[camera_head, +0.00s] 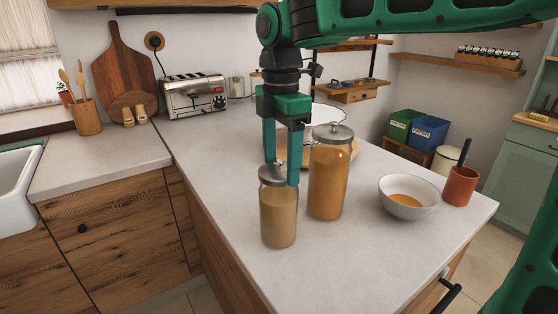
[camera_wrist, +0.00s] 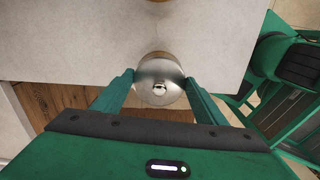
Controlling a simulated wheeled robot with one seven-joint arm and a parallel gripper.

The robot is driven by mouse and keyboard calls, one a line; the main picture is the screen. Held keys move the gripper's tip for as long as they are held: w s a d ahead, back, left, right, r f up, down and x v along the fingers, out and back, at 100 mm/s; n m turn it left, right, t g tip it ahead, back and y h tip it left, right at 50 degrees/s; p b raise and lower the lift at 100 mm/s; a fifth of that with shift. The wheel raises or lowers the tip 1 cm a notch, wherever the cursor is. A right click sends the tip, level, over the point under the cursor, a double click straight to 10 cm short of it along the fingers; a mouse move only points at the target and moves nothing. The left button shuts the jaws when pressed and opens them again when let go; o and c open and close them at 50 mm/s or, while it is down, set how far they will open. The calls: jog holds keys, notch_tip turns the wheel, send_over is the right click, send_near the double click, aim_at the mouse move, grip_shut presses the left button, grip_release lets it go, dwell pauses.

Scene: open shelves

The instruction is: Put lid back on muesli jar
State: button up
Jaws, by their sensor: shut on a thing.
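A shorter glass jar (camera_head: 278,218) with pale beige contents stands upright near the counter's front left edge. A round metal lid (camera_head: 274,174) with a small knob is at its mouth; I cannot tell whether it is fully seated. My gripper (camera_head: 281,174) points down from above, shut on this lid with one finger on each side. In the wrist view, the lid (camera_wrist: 159,72) lies between the fingertips (camera_wrist: 159,79) and hides the jar below. A taller jar (camera_head: 328,182) with orange-brown contents and its own metal lid (camera_head: 333,133) stands just right. No label shows which jar holds muesli.
A white bowl (camera_head: 407,199) with orange contents and a terracotta cup (camera_head: 460,186) stand at the right. A wooden round board (camera_head: 353,150) lies behind the tall jar. A toaster (camera_head: 194,96) stands at the back left. The front right counter is clear.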

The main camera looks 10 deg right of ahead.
dwell(0.4)
jog(key=o, duration=1.4)
jog(key=shift+o, duration=0.2)
jog(key=shift+r, duration=3.45)
jog(key=shift+c, duration=0.3)
grip_shut()
jog(key=shift+f, duration=1.9)
